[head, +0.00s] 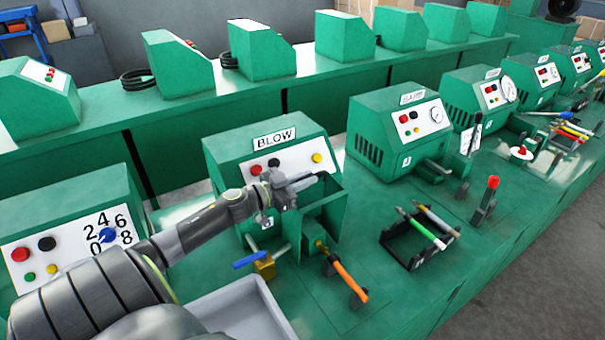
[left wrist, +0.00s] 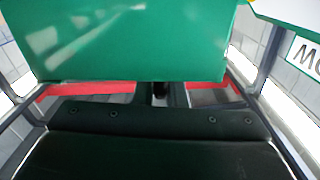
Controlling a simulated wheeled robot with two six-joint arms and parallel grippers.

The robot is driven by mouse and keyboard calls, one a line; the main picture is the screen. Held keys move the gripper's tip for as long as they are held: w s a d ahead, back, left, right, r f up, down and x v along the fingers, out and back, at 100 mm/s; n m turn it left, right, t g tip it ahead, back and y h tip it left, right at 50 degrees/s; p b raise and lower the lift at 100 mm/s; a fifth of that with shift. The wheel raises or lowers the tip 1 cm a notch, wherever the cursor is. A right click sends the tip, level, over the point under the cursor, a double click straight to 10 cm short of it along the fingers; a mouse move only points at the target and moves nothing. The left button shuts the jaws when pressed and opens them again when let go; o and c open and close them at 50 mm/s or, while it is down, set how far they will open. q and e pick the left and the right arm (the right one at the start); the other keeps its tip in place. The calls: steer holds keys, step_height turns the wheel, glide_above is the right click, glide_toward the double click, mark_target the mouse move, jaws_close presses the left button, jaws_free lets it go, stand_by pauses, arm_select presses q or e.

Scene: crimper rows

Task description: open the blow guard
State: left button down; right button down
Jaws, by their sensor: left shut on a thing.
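The BLOW machine (head: 274,140) is a green box with a white sloped panel. The blow guard (head: 325,222) is a green box-like cover on the machine's front right, below the panel. My left gripper (head: 300,186) is at the guard's upper left edge, shut on it. In the left wrist view a green panel (left wrist: 130,40) fills the top, and the gripper (left wrist: 160,92) meets a small dark part at the panel's lower edge. The exact grip is hard to see. How far the guard stands open I cannot tell. My right gripper is not in view.
A blue-handled brass valve (head: 264,266) and an orange-handled lever (head: 348,278) stand before the machine. A grey tray (head: 232,315) is at the front. A black rack with pens (head: 405,250) lies to the right. Further green machines (head: 403,125) line the bench.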

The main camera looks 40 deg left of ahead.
arm_select(q)
steer(key=shift+f, duration=0.1)
steer(key=c, duration=1.5)
jaws_free()
steer(key=shift+a, duration=0.1)
steer(key=shift+s, duration=0.1)
steer(key=shift+b+v, duration=0.95)
steer(key=shift+v, duration=0.4)
steer(key=shift+s+a, duration=0.1)
steer(key=shift+s, duration=0.2)
steer(key=shift+p+v, duration=1.75)
steer(key=shift+v, duration=5.2)
